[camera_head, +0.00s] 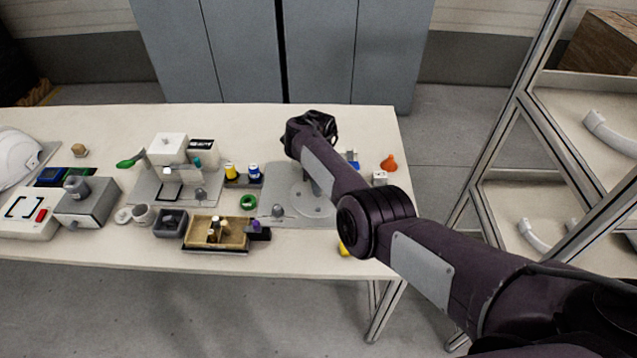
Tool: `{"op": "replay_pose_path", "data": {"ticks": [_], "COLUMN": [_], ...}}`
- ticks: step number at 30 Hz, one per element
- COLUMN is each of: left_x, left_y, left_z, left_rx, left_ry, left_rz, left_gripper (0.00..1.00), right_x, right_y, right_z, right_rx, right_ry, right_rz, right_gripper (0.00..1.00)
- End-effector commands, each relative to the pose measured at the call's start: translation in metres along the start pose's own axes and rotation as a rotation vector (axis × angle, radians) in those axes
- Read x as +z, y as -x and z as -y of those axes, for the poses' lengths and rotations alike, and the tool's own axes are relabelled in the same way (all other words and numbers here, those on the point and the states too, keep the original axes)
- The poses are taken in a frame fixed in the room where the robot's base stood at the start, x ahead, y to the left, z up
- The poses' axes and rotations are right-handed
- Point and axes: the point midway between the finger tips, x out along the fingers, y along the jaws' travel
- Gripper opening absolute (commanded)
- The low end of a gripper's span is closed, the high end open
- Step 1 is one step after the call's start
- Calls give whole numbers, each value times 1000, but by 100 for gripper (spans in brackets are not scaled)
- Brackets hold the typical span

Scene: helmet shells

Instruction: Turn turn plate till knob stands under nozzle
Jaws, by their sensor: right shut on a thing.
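The round light grey turn plate (312,203) lies on a flat grey base plate (268,200) at the right part of the table. My right forearm crosses over it and covers much of it. Small dark spots show on its near part. A small grey dome-shaped piece (278,211) stands on the base plate left of the disc; I cannot tell if it is the knob. I cannot make out the nozzle. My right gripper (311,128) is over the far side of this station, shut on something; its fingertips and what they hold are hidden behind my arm. My left gripper is not in view.
On the table (340,115) stand a wooden tray (233,240), a green ring (248,202), yellow and blue bottles (253,171), an orange funnel (389,162) and a white press-like fixture (168,148). A white helmet (14,158) lies far left. A metal rack (510,120) stands right.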

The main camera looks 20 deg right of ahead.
Motion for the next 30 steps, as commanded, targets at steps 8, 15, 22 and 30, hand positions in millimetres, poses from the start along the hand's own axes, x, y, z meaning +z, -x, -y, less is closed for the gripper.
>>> {"op": "replay_pose_path", "data": {"ticks": [8, 15, 22, 30], "left_x": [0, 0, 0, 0], "left_y": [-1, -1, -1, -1], "left_z": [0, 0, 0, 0], "left_rx": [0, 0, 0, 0], "left_ry": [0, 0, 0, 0], "left_rz": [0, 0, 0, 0], "left_gripper": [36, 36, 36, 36], "right_x": [1, 1, 1, 0], "right_y": [3, 3, 3, 1], "right_z": [1, 1, 2, 1], "right_rx": [-3, -4, -4, -2], "right_ry": [-34, -38, -37, -37], "right_rz": [4, 4, 4, 2], "right_gripper": [0, 0, 25, 43]}}
